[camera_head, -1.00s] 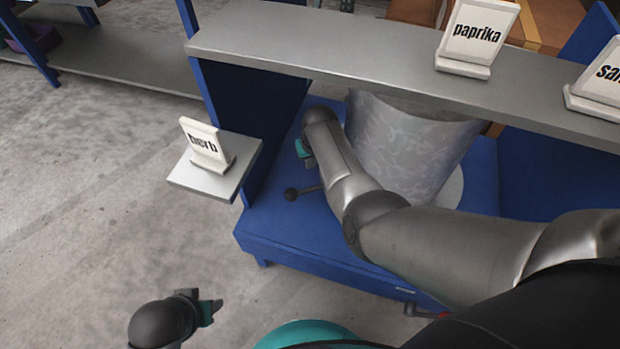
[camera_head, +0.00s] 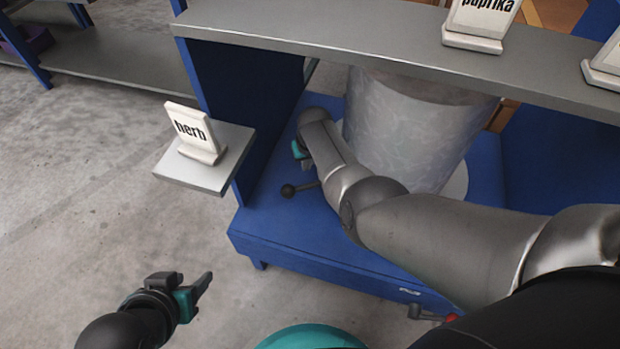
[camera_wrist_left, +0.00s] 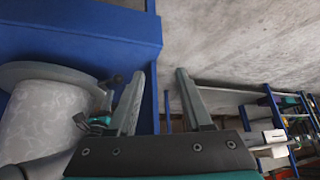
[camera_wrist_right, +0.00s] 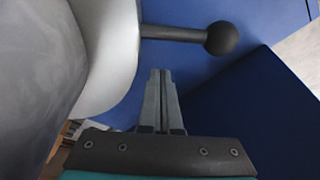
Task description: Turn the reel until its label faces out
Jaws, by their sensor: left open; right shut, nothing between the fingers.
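The reel (camera_head: 415,125) is a pale grey, patterned upright cylinder on a light round disc (camera_head: 456,188) in the blue bay. No label shows on the visible side. A handle with a dark ball knob (camera_head: 288,190) sticks out from the disc; it also shows in the right wrist view (camera_wrist_right: 222,38). My right gripper (camera_wrist_right: 161,75) is shut and empty, just beside the disc and below the handle in its wrist view; my forearm partly covers the reel in the head view. My left gripper (camera_head: 192,282) is open and empty over the floor, away from the reel.
A grey shelf (camera_head: 330,45) crosses above the reel, carrying a "paprika" sign (camera_head: 478,22) and another sign at right. A "herb" sign (camera_head: 196,133) stands on a small side ledge (camera_head: 225,172). A red-tipped lever (camera_head: 428,314) is at the bay's front. Floor at left is clear.

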